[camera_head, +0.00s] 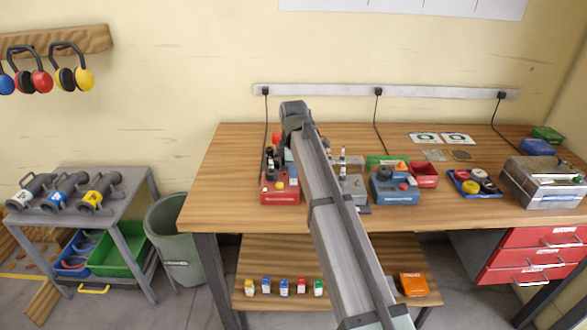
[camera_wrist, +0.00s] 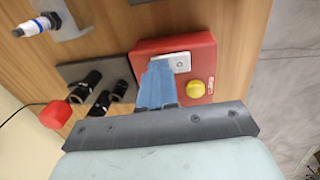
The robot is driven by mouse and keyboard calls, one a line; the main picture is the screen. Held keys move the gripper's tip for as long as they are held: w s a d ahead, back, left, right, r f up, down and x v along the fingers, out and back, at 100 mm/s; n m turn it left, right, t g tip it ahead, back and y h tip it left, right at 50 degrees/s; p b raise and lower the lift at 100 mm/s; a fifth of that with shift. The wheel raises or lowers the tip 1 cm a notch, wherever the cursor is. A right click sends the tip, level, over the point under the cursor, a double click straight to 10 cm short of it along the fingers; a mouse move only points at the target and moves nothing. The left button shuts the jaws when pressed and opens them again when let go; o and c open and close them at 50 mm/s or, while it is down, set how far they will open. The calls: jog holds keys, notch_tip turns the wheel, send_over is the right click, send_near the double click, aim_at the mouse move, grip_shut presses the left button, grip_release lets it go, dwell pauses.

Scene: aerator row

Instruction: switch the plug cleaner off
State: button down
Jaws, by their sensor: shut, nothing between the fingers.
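A red bench unit (camera_head: 281,191) stands at the left of the bench, on the near side of my arm. I take it as the plug cleaner, but its label is unreadable. In the wrist view its red box (camera_wrist: 207,50) carries a white switch plate (camera_wrist: 182,62) and a round yellow knob (camera_wrist: 195,90). Several black cylinders (camera_wrist: 100,105) stand on a dark base beside it. My gripper (camera_wrist: 158,80) is shut and empty, its blue fingers over the box, covering part of the white plate. Contact and switch position cannot be told. The head view mostly hides the gripper.
A red mushroom-shaped part (camera_wrist: 55,114) is left of the cylinders. A grey stand with a spark plug (camera_wrist: 38,25) is close by. Right of my arm are a blue unit (camera_head: 395,190), a blue tray (camera_head: 474,194) and a grey machine (camera_head: 545,182). Cables run down to the bench.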

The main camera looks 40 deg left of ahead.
jog(key=shift+f, duration=0.1)
jog(key=shift+f, duration=0.15)
jog(key=shift+s+d, duration=0.1)
jog(key=shift+s+d, duration=0.45)
jog(key=shift+r, duration=0.2)
notch_tip(320, 180, up, 14)
jog(key=s+d, duration=0.1)
jog(key=shift+s+d, duration=0.15)
dwell(0.6)
jog(key=shift+f, duration=0.1)
